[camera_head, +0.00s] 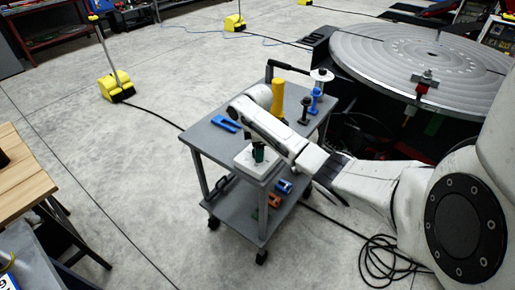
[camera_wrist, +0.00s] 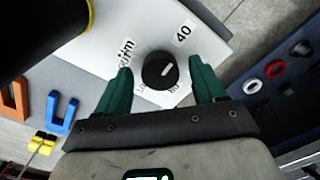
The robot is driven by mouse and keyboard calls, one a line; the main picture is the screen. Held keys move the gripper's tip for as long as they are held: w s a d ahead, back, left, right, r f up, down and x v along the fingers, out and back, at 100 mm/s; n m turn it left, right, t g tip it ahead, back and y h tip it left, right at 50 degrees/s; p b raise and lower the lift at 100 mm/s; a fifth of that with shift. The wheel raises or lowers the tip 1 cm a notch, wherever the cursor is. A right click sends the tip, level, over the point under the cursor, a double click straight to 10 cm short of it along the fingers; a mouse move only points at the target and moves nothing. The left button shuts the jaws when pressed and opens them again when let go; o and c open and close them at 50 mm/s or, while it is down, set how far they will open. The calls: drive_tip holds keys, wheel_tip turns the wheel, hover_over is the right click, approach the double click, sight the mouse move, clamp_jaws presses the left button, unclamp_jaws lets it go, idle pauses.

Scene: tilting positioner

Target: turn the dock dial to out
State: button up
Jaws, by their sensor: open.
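The black round dial (camera_wrist: 160,70) sits on the white panel of the dock (camera_wrist: 215,40). Its pale pointer mark leans to the upper right. A "40" label (camera_wrist: 183,34) is at the upper right; other labels at the upper left and below are hard to read. My gripper (camera_wrist: 159,65) is open, with one green finger on each side of the dial and visible gaps between. In the head view the dock (camera_head: 245,163) is a white box on the cart's near corner, and my gripper (camera_head: 258,155) is over it, hiding the dial.
The grey cart (camera_head: 205,137) also carries a blue forked piece (camera_head: 224,124), a yellow cylinder (camera_head: 277,98) and black and blue posts (camera_head: 315,100). A large round table (camera_head: 420,55) stands behind it at right. Floor to the left is mostly clear, with a cable.

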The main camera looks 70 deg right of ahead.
drive_tip(key=c, duration=1.1)
drive_tip(key=shift+o, duration=0.2)
